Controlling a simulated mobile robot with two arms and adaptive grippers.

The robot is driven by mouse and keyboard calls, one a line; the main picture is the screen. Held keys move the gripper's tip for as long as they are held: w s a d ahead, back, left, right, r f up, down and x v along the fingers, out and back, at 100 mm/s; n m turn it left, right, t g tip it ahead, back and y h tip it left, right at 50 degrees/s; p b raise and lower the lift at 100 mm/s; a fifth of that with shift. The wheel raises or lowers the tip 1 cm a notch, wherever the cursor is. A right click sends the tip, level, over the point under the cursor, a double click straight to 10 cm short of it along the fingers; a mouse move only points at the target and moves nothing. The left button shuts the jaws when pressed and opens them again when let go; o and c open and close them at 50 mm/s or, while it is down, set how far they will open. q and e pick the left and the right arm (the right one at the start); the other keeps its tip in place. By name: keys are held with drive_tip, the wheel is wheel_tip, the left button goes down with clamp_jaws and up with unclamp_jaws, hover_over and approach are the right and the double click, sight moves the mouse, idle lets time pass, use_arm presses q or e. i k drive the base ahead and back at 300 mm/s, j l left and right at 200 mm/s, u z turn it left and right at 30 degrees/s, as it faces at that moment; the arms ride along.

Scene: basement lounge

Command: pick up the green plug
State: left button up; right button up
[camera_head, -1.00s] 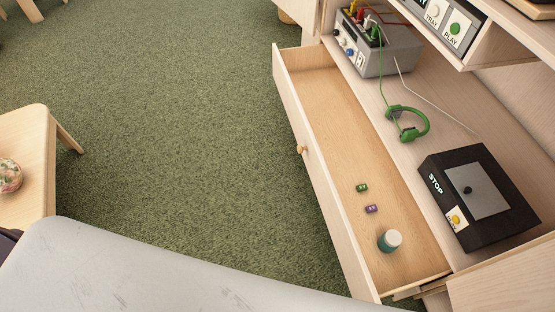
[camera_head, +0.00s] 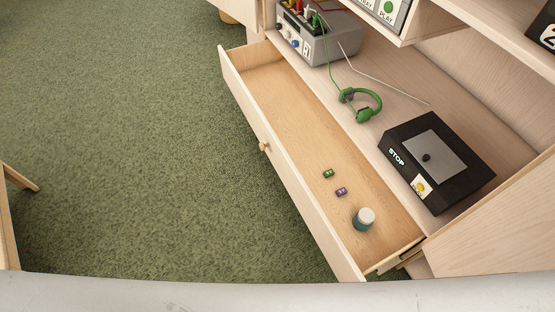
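A green cord (camera_head: 327,58) runs from there down to green headphones (camera_head: 363,106) on the cabinet shelf. The plug is small and partly cut by the frame's top edge area, so its detail is hard to tell. Neither of my grippers is in view.
An open wooden drawer (camera_head: 294,108) holds a small green item (camera_head: 328,174), a small purple item (camera_head: 341,192) and a teal jar with a white lid (camera_head: 364,219). A black STOP box (camera_head: 450,142) sits on the shelf. Green carpet (camera_head: 130,140) is clear at left.

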sight(316, 23)
drive_tip(key=z, duration=0.6)
drive_tip(key=i+j+z, duration=0.15)
drive_tip(key=j+z, duration=0.25)
drive_tip(key=i+j+z, duration=0.15)
drive_tip(key=j+z, duration=0.25)
drive_tip(key=i+j+z, duration=0.1)
drive_tip(key=j+z, duration=0.3)
drive_tip(key=l, duration=0.1)
